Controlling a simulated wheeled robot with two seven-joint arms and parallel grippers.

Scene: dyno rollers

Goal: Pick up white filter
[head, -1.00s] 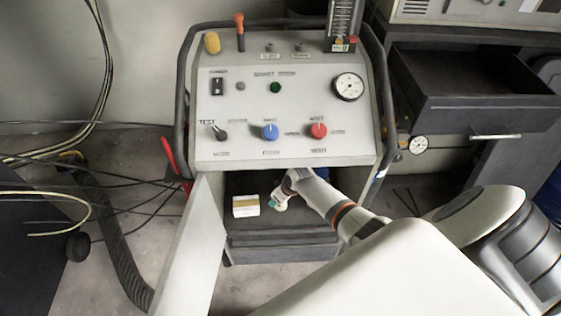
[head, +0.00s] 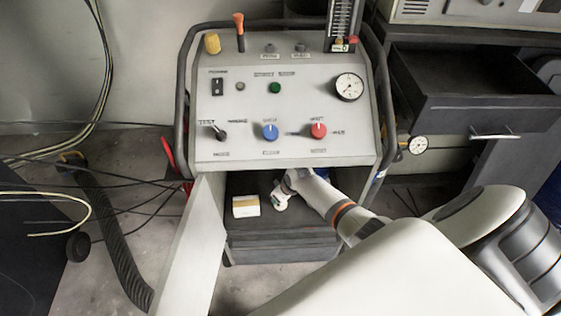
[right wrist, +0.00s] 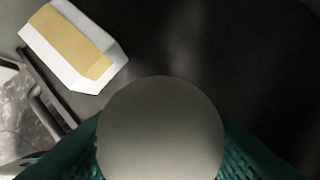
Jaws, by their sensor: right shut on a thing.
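The white filter (right wrist: 160,128) shows in the right wrist view as a rounded, pale grey-white end between my teal fingers. The rest of it is hidden below the picture edge. My right gripper (head: 279,198) is shut on it, inside the open compartment under the control panel in the head view. There the gripper is small, and its fingers and the filter are hard to tell apart. My left gripper is not in view.
A white box with a tan stripe (head: 246,206) lies left of my right gripper on the dark compartment floor (head: 250,228); it also shows in the right wrist view (right wrist: 75,45). The open cabinet door (head: 193,255) bounds the left. The control panel (head: 285,145) overhangs the compartment.

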